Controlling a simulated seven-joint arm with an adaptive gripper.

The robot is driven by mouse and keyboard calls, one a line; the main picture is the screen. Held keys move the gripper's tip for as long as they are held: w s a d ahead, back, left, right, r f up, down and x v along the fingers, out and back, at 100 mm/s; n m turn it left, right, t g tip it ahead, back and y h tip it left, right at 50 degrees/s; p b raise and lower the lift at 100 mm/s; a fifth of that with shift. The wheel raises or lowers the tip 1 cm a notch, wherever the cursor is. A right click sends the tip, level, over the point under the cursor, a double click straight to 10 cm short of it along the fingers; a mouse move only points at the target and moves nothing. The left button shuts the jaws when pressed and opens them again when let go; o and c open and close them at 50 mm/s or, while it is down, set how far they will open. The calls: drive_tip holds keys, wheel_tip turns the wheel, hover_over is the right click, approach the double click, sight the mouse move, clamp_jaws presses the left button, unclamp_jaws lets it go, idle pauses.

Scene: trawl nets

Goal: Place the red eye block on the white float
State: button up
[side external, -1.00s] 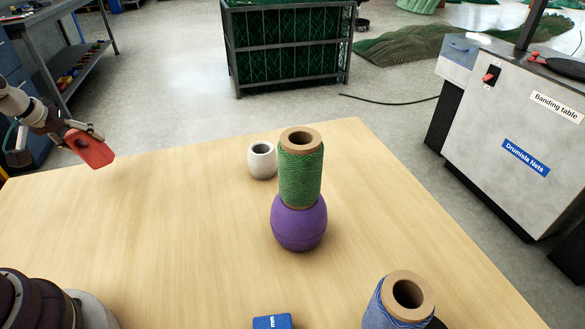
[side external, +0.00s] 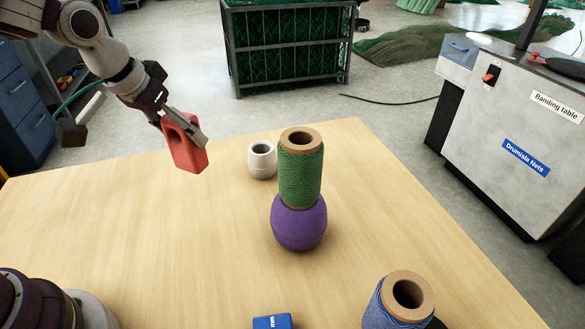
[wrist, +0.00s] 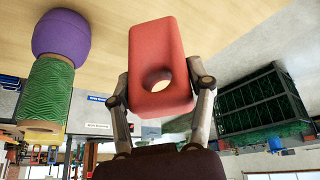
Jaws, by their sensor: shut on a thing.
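The red eye block (side external: 184,146) is a red block with a round hole through it. My gripper (side external: 186,138) is shut on it and holds it tilted in the air, above the table's far left part. In the wrist view the red eye block (wrist: 158,62) sits between both fingers of my gripper (wrist: 160,88). The white float (side external: 262,160) is a small pale rounded piece with a hole in its top. It stands upright on the table, to the right of the held block and lower. The white float is not seen in the wrist view.
A green twine spool (side external: 301,172) stands on a purple float (side external: 299,224), right of the white float. A blue twine spool (side external: 400,302) and a blue box (side external: 272,322) are at the near edge. The wooden table (side external: 150,240) is clear at left.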

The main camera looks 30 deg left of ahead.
drive_tip(key=shift+w+d+m, duration=0.25)
drive_tip(key=shift+d+m, duration=0.05)
drive_tip(key=shift+d, duration=0.45)
hover_over(261, 148)
drive_tip(key=f, duration=0.2)
drive_tip(key=shift+f, duration=1.5)
drive_tip(key=shift+f, duration=0.15)
drive_tip(key=o, duration=1.2)
drive_tip(key=shift+o, duration=0.2)
